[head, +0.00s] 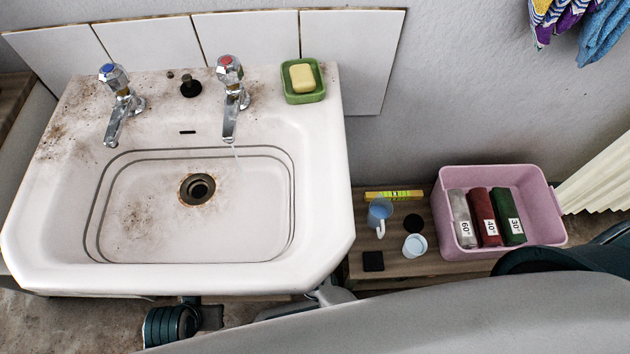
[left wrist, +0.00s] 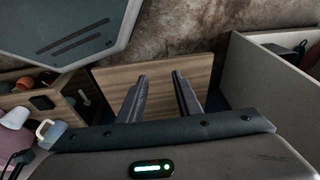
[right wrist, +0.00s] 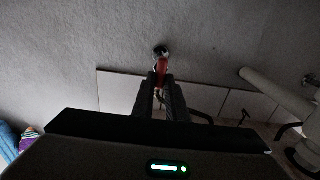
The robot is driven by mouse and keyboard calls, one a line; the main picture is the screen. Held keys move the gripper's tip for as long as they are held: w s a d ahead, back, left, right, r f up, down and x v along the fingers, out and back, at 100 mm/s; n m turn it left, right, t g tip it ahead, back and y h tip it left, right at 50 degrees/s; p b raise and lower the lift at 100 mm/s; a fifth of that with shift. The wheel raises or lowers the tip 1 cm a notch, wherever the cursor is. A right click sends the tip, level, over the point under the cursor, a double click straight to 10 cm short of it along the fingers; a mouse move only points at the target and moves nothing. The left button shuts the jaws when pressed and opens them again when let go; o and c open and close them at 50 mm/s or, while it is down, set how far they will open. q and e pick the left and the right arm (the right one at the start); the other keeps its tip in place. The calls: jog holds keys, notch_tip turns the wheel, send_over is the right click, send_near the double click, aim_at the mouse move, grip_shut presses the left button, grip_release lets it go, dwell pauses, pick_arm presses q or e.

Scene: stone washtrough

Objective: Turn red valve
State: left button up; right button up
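A red valve handle (right wrist: 162,68) shows in the right wrist view, on a dark fitting at the wall. My right gripper (right wrist: 161,77) has its fingers close on both sides of the handle and appears shut on it; the fingers hide its lower part. My left gripper (left wrist: 159,74) is open and empty, with a wooden board beyond its tips in the left wrist view. The head view shows neither gripper clearly. It shows a tap with a red cap (head: 229,68), with a thin stream of water below its spout, and a tap with a blue cap (head: 113,76).
The stained white sink (head: 335,180) fills the left of the head view. A green soap dish (head: 304,96) is on its rim. A pink bin (head: 545,205) with rolled towels stands on a low wooden shelf (head: 355,262) beside cups. A pale pipe (right wrist: 278,93) is right of my right gripper.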

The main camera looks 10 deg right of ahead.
grip_shut()
